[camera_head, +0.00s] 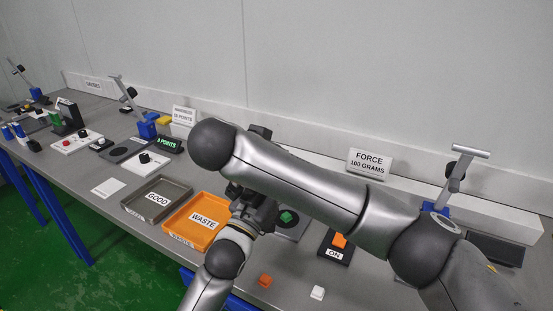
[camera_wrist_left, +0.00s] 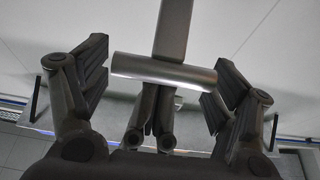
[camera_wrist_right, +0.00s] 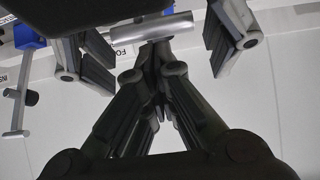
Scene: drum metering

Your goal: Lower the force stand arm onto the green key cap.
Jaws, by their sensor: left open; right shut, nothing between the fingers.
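The green key cap (camera_head: 287,217) sits on a dark plate at the middle station in the head view. The crossbar of a metal T-shaped stand arm (camera_wrist_left: 165,72) lies between my left gripper's open fingers (camera_wrist_left: 160,80), its ends close to the pads; I cannot tell whether they touch. The bar also shows in the right wrist view (camera_wrist_right: 152,28). My right gripper (camera_wrist_right: 160,52) is shut and empty, its fingertips close by the bar; contact is unclear. In the head view, my arms hide the stand arm and most of both grippers.
An orange WASTE tray (camera_head: 198,219) and a grey GOOD tray (camera_head: 156,198) stand to the left. An ON pad (camera_head: 335,248), orange cap (camera_head: 265,281) and white cap (camera_head: 317,292) lie on the right. Another T-handled stand (camera_head: 455,180) is further right. A FORCE sign (camera_head: 369,162) stands behind.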

